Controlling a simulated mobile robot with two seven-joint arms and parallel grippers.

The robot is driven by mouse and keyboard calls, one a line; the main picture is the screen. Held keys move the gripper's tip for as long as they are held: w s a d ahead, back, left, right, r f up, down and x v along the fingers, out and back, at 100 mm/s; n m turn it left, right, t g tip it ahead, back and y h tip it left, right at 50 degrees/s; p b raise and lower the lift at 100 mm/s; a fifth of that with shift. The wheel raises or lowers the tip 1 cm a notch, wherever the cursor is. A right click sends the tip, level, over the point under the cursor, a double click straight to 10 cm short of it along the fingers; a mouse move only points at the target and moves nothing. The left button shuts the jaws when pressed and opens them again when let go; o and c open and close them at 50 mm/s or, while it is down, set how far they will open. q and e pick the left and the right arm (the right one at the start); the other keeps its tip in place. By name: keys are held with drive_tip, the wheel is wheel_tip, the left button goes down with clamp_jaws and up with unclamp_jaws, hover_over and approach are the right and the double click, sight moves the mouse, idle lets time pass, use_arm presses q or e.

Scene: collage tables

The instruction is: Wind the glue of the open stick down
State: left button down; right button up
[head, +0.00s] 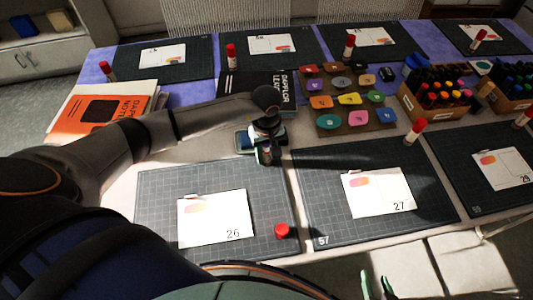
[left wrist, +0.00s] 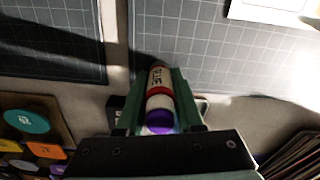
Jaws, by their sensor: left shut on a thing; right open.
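My left gripper (head: 266,155) is shut on a glue stick (left wrist: 160,77), seen between its green fingers in the left wrist view. The stick has a white body with lettering, a red band and a purple end nearest the palm. In the head view it is mostly hidden by the gripper, above the gap behind mats 26 and 27. A loose red cap (head: 281,231) lies on mat 26, right of its card. My right gripper (head: 376,286) is at the bottom edge of the head view, open and empty, in front of the table.
Cards (head: 215,217) lie on the grey cutting mats (head: 157,190). Capped glue sticks (head: 415,131) stand around the table. Behind my left gripper are a black book (head: 258,86) and a board of coloured discs (head: 347,99); marker boxes (head: 440,97) stand right.

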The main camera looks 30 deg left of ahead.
use_arm(q)
drive_tip(key=n, duration=0.4)
drive_tip(key=shift+n, duration=0.4)
drive_tip(key=n+p, duration=0.1)
drive_tip(key=n, duration=0.8)
drive_tip(key=shift+f+n+p, duration=0.1)
drive_tip(key=shift+n+p, duration=0.25)
drive_tip(key=shift+n, duration=0.05)
drive_tip(key=n+p, duration=0.1)
drive_tip(key=n, duration=0.4)
drive_tip(key=shift+n+p, duration=0.3)
drive_tip(key=n, duration=0.3)
drive_tip(key=shift+n, duration=0.4)
drive_tip(key=n, duration=0.5)
